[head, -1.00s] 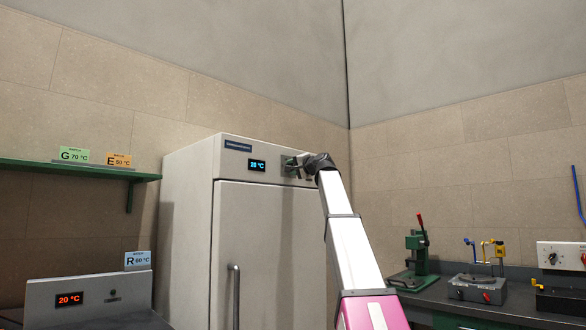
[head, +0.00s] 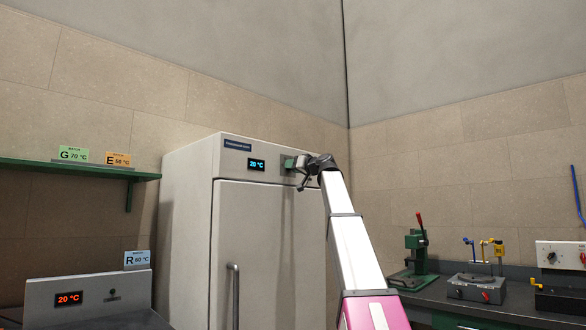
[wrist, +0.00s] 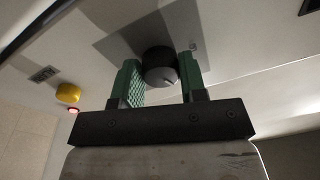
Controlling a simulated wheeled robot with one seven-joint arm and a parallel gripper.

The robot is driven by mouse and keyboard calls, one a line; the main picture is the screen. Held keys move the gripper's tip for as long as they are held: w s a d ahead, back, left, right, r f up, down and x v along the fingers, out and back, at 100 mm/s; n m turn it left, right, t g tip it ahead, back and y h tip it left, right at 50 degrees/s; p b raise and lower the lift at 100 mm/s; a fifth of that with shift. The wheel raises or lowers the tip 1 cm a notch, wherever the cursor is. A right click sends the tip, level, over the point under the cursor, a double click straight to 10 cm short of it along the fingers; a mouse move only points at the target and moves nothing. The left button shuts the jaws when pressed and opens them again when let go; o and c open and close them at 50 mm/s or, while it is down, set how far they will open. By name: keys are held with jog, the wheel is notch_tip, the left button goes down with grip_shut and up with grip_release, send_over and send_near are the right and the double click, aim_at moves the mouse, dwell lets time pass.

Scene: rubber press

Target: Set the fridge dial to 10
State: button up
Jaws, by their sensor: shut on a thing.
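The fridge dial (wrist: 158,66) is a dark round knob with a pointer mark on the fridge's upper front. In the wrist view my gripper (wrist: 160,78) has its green fingers shut on the dial, one on each side. The fridge (head: 257,187) is tall and pale grey. Its display (head: 257,164) glows blue and reads about 20 °C. In the head view my gripper (head: 291,163) is at the panel to the right of the display, and my gripper and wrist hide the dial there.
A yellow knob (wrist: 68,93) and a red light (wrist: 73,111) show in the wrist view. A bath with a red 20 °C display (head: 70,298) stands at lower left. A green shelf (head: 85,169) holds cards. A green press (head: 416,256) stands on the right bench.

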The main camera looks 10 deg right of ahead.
jog(key=shift+n, duration=0.9)
jog(key=shift+f, duration=0.1)
jog(key=o, duration=0.9)
jog(key=shift+s+d, duration=0.1)
jog(key=v, duration=1)
jog(key=shift+s+d, duration=0.15)
jog(key=shift+d, duration=0.1)
